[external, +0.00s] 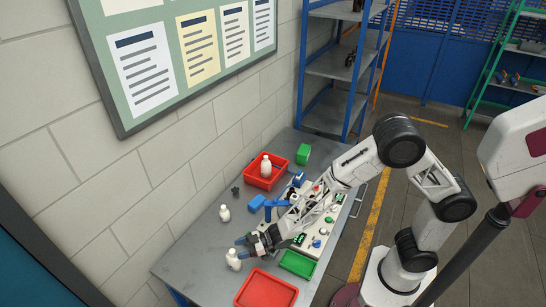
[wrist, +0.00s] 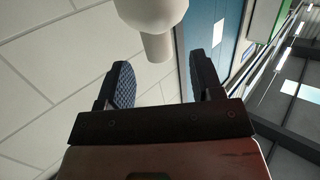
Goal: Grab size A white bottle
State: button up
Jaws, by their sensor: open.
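Three white bottles show in the external view. One (external: 233,261) stands near the front left edge of the table, right at my fingertips. Another (external: 224,213) stands on the table behind it. A third (external: 266,166) stands in the red bin at the back. No size marks can be read. My gripper (external: 242,248) is low over the table, open, its fingers pointing left at the nearest bottle. In the wrist view, my open gripper (wrist: 162,80) has a white bottle (wrist: 153,14) ahead, its narrower part in line with the gap. I cannot tell whether the fingers touch it.
The red bin (external: 249,182) stands by the wall, with a green box (external: 303,154) beyond. A red tray (external: 264,290) and a green tray (external: 298,264) lie at the front. Blue items (external: 257,203) and a board with parts (external: 322,216) lie nearby. The left tabletop is mostly clear.

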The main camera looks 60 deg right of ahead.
aim_at(229, 256)
jog(key=shift+w+a, duration=0.2)
dwell(0.3)
jog(key=shift+x, duration=2.65)
jog(key=shift+c, duration=0.3)
grip_shut()
